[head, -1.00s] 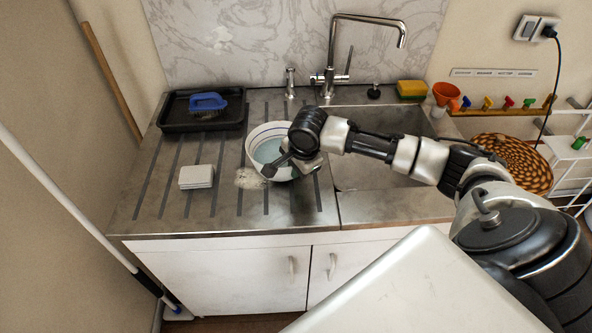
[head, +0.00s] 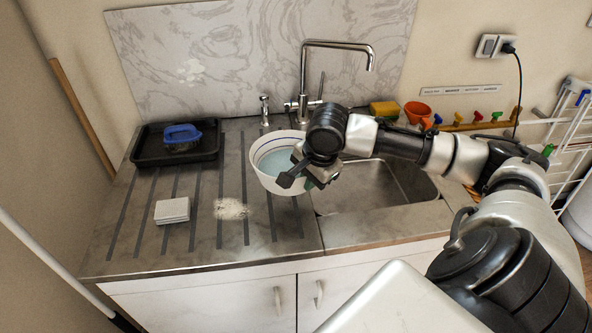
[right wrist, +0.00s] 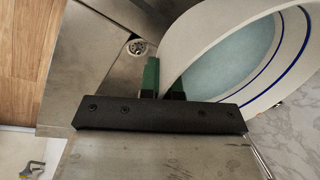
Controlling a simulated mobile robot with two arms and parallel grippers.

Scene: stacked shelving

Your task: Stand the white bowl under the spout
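The white bowl (head: 265,180) has a blue line near its rim and a pale blue inside. It is at the drainboard's right side, by the sink's left edge; whether it touches the surface is unclear. My right gripper (head: 313,181) is at its right side. In the right wrist view the gripper (right wrist: 164,84) is closed with the bowl's wall (right wrist: 196,45) between its fingers. The tap's spout (head: 371,58) arches over the sink basin (head: 385,180), to the right of and above the bowl. My left gripper is out of view.
A black tray (head: 145,150) with a blue brush (head: 182,134), white tiles (head: 172,210) and a whitish patch (head: 231,208) are on the drainboard. A sponge (head: 384,109) and orange cup (head: 417,112) stand behind the basin. My right arm covers part of the basin.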

